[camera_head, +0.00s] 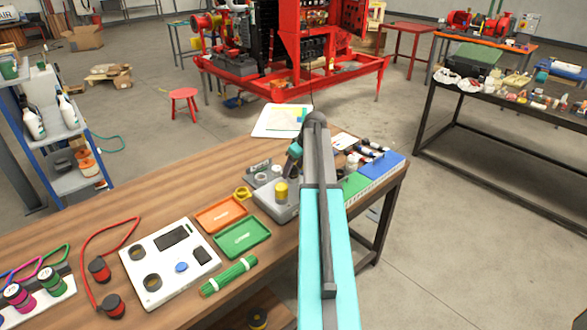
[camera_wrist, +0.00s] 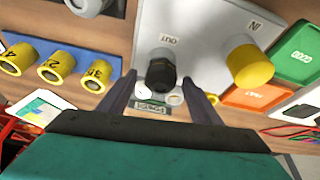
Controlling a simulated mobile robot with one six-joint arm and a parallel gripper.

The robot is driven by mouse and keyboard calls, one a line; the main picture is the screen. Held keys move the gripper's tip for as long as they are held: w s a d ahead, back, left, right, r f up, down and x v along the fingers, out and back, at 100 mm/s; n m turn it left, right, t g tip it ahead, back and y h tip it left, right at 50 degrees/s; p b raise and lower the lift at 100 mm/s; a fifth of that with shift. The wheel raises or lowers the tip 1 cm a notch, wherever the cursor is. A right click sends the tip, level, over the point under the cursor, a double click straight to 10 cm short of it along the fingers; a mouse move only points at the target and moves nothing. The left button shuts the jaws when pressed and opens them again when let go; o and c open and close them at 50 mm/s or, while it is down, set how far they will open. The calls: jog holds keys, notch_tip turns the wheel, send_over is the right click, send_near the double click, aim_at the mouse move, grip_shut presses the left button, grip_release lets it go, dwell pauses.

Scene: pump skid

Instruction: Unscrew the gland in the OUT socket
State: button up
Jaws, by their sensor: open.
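In the wrist view, the pale grey block (camera_wrist: 205,25) carries the printed words OUT and IN. The black gland (camera_wrist: 160,74) stands at the OUT label. A yellow cap (camera_wrist: 249,66) stands at the IN label. My gripper (camera_wrist: 159,80) is open, with one dark finger on each side of the gland and gaps showing; I cannot tell its height relative to it. In the head view, the block (camera_head: 268,206) and yellow cap (camera_head: 281,190) show on the wooden bench beside my arm. The gland is not clearly visible there.
An orange tray (camera_head: 221,214) and a green tray (camera_head: 243,238) lie left of the block. Several numbered yellow cylinders (camera_wrist: 54,68) stand at the wrist view's left. A white panel (camera_head: 168,262) and red cable (camera_head: 98,232) lie further left. A yellow ring (camera_head: 242,193) lies near the block.

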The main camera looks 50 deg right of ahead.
jog(key=shift+m+h, duration=0.7)
jog(key=shift+m, duration=1.2)
jog(key=shift+c, duration=0.2)
jog(key=c, duration=1.1)
jog(key=shift+o, duration=0.2)
jog(key=shift+n, duration=0.3)
jog(key=n+y, duration=0.1)
jog(key=n, duration=0.2)
jog(key=shift+y, duration=0.3)
jog(key=shift+n, duration=0.6)
